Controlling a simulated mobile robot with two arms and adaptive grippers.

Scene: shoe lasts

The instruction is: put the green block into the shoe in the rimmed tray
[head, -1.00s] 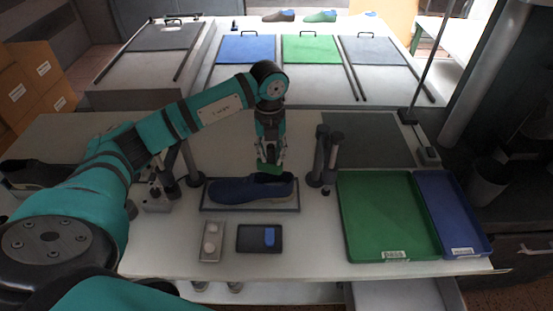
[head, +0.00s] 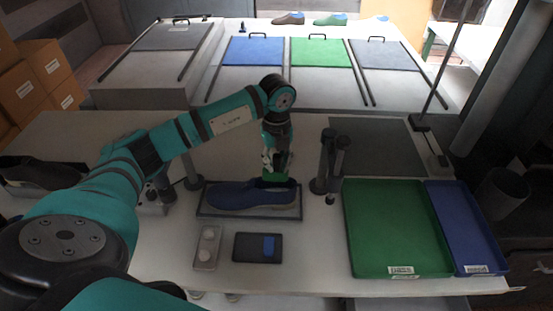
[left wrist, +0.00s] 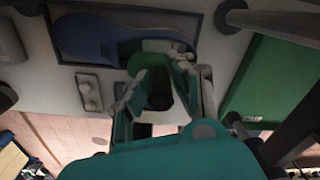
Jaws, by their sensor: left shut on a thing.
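A dark blue shoe (head: 236,195) lies in a shallow dark rimmed tray (head: 250,217), toe to the left. It also shows in the left wrist view (left wrist: 92,38). My left gripper (head: 276,172) points down over the shoe's opening at the heel end. It is shut on the green block (head: 278,182), whose top shows between the fingers in the left wrist view (left wrist: 150,62). The block is at the shoe's opening. Whether its lower end is inside is hidden. My right gripper is in neither view.
Dark posts (head: 322,165) stand close to the right of the shoe. A green tray (head: 395,230) and a blue tray (head: 465,225) lie farther right. In front are a holder with pale round pieces (head: 207,247) and a dark plate with a blue piece (head: 257,247).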

